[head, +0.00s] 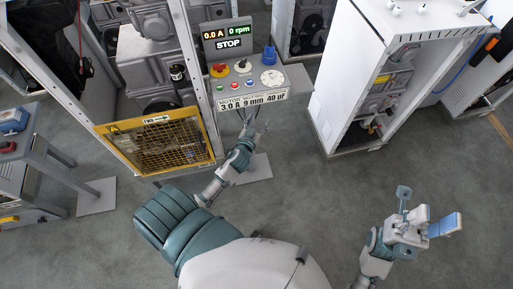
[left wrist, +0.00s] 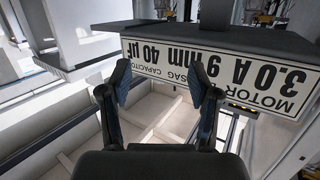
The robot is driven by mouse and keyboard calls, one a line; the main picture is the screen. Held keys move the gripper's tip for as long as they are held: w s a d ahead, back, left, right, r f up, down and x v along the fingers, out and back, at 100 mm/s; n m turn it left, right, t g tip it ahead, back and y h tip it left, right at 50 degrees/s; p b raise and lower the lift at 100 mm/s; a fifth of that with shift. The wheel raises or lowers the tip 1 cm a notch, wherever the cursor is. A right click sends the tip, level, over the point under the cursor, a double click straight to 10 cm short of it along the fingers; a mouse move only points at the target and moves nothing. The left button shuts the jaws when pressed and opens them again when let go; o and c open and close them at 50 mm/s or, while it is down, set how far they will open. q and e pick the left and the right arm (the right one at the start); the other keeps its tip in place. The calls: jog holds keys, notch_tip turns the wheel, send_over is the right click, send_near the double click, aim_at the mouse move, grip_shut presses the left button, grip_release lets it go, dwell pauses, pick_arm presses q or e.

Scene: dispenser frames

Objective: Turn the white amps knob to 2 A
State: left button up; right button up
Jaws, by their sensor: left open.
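The control panel (head: 237,100) carries a display (head: 228,38) reading 0.0 A, 0 rpm and STOP. A round white knob (head: 271,78) sits at the panel's right side; its pointer setting is too small to read. The label on the panel front reads 3.0 A, 9 mm, 40 µF. My left gripper (head: 252,130) is below the panel's front edge, apart from the knob. In the left wrist view my left gripper (left wrist: 160,85) is open and empty, facing the upside-down label (left wrist: 235,75). My right gripper (head: 427,214) is open and empty over the floor, far right.
A red button (head: 219,70), a smaller dark-and-white control (head: 243,66), a blue cylinder (head: 269,56) and small buttons share the panel. A yellow mesh guard (head: 163,143) stands left of my left forearm. A white cabinet (head: 345,70) stands to the right. Floor between is clear.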

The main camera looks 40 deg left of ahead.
pick_arm(q)
jog(key=s+d+f+g+b, duration=0.1)
jog(key=s+f, duration=0.1)
jog(key=f, duration=0.4)
jog(key=s+d+f+m+g+b, duration=0.1)
jog(key=f+g, duration=0.1)
jog(key=f, duration=0.5)
jog(key=shift+s+h, duration=0.4)
